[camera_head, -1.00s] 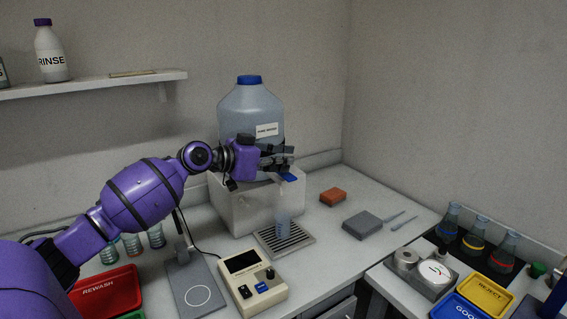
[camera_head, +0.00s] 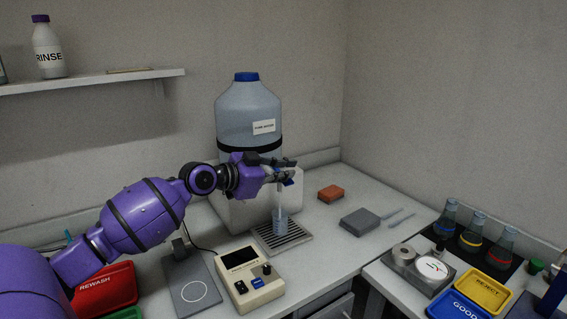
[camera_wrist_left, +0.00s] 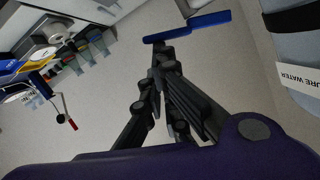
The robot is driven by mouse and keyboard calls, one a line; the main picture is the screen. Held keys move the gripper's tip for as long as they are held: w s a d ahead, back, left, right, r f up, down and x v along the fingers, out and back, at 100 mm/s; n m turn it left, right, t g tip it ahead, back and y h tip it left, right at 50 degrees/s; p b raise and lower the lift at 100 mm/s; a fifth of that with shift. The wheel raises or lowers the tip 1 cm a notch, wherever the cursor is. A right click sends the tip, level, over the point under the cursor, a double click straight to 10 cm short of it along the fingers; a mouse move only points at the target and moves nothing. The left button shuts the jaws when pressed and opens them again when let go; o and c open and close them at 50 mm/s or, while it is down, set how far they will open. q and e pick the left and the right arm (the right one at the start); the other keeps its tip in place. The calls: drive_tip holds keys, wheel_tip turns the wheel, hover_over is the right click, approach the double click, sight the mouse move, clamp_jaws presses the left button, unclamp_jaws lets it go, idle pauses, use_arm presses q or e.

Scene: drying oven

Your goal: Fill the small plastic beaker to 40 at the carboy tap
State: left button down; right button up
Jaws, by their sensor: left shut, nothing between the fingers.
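The small plastic beaker (camera_head: 280,224) stands upright on the drip grate (camera_head: 297,236), below the tap of the carboy (camera_head: 237,112). It looks bluish in its lower part; its marks are too small to read. A thin pale streak shows above the beaker, below the tap. The blue tap lever (camera_head: 291,182) also shows in the left wrist view (camera_wrist_left: 190,27). My left gripper (camera_head: 287,170) is shut and empty, with its fingertips right by the lever; I cannot tell whether they touch. My right gripper is not in view.
A white block (camera_head: 238,205) bears the carboy. A beige instrument (camera_head: 251,281) and a grey plate stand in front. An orange block (camera_head: 331,193) and a grey block (camera_head: 360,222) lie to the right. Flasks (camera_head: 474,238) and coloured trays stand at far right.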

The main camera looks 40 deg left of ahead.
use_arm(q)
drive_tip(key=shift+w+a+r, duration=0.1)
drive_tip(key=shift+a+r, duration=0.05)
drive_tip(key=shift+a, duration=0.05)
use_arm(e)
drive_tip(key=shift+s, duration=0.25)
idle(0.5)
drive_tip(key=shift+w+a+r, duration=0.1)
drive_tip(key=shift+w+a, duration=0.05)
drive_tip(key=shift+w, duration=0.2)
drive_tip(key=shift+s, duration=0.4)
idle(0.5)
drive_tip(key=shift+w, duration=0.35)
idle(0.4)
